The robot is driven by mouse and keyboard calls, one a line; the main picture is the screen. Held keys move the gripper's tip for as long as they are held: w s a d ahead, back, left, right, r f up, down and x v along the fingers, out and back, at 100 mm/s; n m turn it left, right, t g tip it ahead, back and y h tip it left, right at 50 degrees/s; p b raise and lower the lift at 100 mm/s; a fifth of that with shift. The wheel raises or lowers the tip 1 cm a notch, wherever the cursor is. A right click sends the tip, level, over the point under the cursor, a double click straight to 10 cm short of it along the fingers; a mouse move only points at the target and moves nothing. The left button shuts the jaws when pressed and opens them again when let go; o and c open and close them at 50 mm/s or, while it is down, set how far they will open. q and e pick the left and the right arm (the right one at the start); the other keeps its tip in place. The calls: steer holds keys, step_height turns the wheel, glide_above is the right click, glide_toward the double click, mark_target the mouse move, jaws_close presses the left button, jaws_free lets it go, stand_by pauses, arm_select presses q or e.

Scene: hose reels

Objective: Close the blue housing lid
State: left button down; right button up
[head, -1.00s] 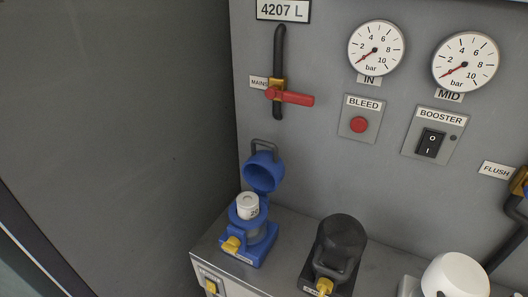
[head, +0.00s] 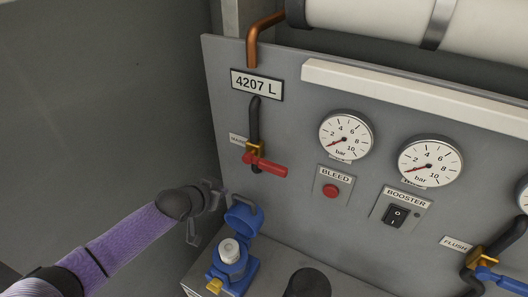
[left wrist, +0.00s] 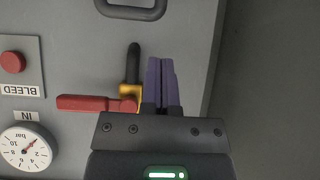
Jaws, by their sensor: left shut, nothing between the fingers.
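The blue housing (head: 237,272) stands on the grey ledge with its blue lid (head: 243,218) swung up and open. A dark loop handle (head: 246,202) is at the top of the lid. A white cartridge (head: 229,251) sits upright in the housing. My left gripper (head: 207,206) is just left of the raised lid, apart from the housing. In the left wrist view its purple fingers (left wrist: 162,83) are shut and empty. A dark loop handle, which looks like the lid's, shows at that view's top edge (left wrist: 132,11). My right gripper is not in view.
The panel behind carries a red-levered valve (head: 265,164), a red bleed button (head: 331,191), gauges and a booster switch (head: 396,215). A black housing (head: 308,284) stands right of the blue one. Open space lies left of the ledge.

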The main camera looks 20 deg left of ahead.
arm_select(q)
step_height(320, 180, up, 3)
steer(key=w, duration=0.2)
steer(key=b, duration=0.6)
glide_above(238, 202)
steer(key=w, duration=0.3)
steer(key=f, duration=0.6)
steer(key=shift+s+d+f, duration=0.25)
steer(key=shift+d+f, duration=0.05)
steer(key=shift+f, duration=0.05)
steer(key=s+p, duration=0.1)
steer(key=p, duration=0.1)
steer(key=s+p, duration=0.1)
steer(key=shift+s+a, duration=0.25)
steer(key=shift+s, duration=0.1)
steer(key=shift+s+f+p, duration=0.15)
steer(key=shift+s+p, duration=0.15)
steer(key=shift+f, duration=0.2)
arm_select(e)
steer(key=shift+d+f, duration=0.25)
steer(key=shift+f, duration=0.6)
arm_select(q)
steer(key=shift+s, duration=0.1)
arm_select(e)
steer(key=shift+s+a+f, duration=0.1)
